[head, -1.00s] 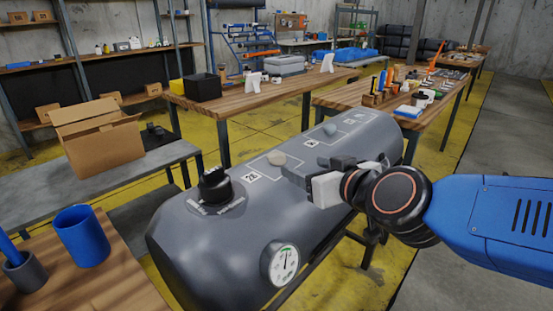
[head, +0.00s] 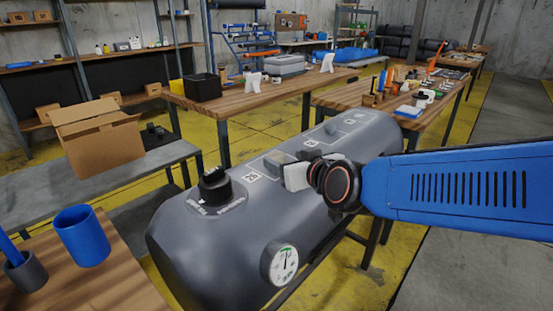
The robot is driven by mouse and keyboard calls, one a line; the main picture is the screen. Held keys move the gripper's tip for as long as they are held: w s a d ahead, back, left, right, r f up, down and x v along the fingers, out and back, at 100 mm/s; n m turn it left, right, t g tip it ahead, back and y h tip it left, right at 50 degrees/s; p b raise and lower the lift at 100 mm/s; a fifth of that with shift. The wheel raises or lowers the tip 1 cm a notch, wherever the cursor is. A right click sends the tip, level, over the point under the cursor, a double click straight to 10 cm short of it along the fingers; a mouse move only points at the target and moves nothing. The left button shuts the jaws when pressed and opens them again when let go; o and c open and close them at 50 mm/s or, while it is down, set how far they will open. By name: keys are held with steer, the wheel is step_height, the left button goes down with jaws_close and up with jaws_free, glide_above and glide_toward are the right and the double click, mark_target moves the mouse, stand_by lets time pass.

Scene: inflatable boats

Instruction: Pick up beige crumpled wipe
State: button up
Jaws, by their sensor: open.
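My gripper (head: 282,160) is open over the top of the dark grey inflatable tube, close to the square marked 26. Its pale body and dark fingers cover the spot where the beige crumpled wipe lay in the earlier head view. The wipe cannot be made out now, and I cannot tell whether it is between the fingers or touching them. A grey-blue crumpled piece (head: 330,128) lies further along the tube, beyond the gripper.
The grey tube (head: 215,255) bears a black valve (head: 214,184) close to the gripper and a pressure gauge (head: 280,263) on its side. A cardboard box (head: 98,140) stands on the left bench. A wooden table with small items (head: 400,100) stands behind right.

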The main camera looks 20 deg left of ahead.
mark_target(279, 158)
steer(key=shift+x, duration=1.8)
steer(key=shift+s+a, duration=0.1)
steer(key=c, duration=1.1)
